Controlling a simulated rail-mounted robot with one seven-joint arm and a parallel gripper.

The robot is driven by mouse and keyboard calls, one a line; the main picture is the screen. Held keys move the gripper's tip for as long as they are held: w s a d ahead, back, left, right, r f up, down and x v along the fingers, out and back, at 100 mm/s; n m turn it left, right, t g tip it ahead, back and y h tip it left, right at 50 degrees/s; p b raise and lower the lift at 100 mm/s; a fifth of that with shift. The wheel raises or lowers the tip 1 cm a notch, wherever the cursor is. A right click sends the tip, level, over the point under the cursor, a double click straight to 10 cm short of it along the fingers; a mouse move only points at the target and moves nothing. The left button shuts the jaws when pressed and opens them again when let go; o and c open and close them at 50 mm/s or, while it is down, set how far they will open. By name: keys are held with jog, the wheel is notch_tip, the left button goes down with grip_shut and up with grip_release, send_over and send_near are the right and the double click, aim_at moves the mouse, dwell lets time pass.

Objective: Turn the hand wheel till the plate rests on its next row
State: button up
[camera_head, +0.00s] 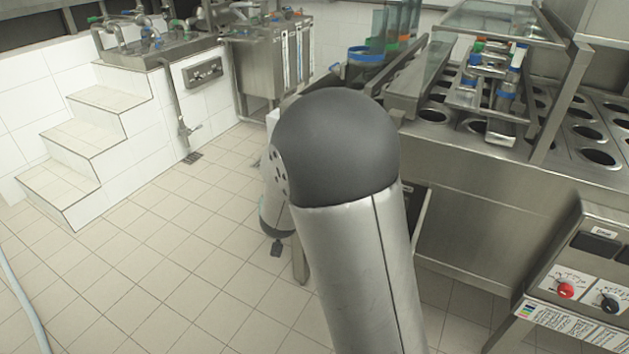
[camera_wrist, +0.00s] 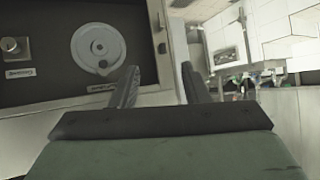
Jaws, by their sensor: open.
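The hand wheel (camera_wrist: 97,43), a pale grey disc with a raised hub and a small knob near its lower rim, sits on a dark panel (camera_wrist: 40,75) at the upper left of the wrist view. My gripper (camera_wrist: 158,82) is open and empty, its two dark fingers apart. The left finger appears just below and right of the wheel; I see no contact. In the head view my arm hides the wheel. Metal surfaces with rows of round holes (camera_head: 600,157) lie at the right there; I cannot tell which part is the plate.
A steel machine front (camera_head: 480,215) stands right of my arm, with a control box (camera_head: 585,270) bearing red and black knobs. Blue-ringed cylinders (camera_head: 367,56) stand behind my arm. White tiled steps (camera_head: 75,150) are at the left.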

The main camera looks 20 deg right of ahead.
jog(key=w+d+f+m+t+h+b, duration=0.1)
jog(key=w+d+f+m+h+b, duration=0.3)
jog(key=d+f+h, duration=0.5)
jog(key=w+d+r+n+h+b, duration=0.1)
jog(key=w+d+b, duration=0.1)
jog(key=w+d, duration=0.8)
jog(key=shift+w+d+r, duration=0.15)
jog(key=shift+d+r, duration=0.15)
jog(key=shift+d, duration=0.35)
grip_shut()
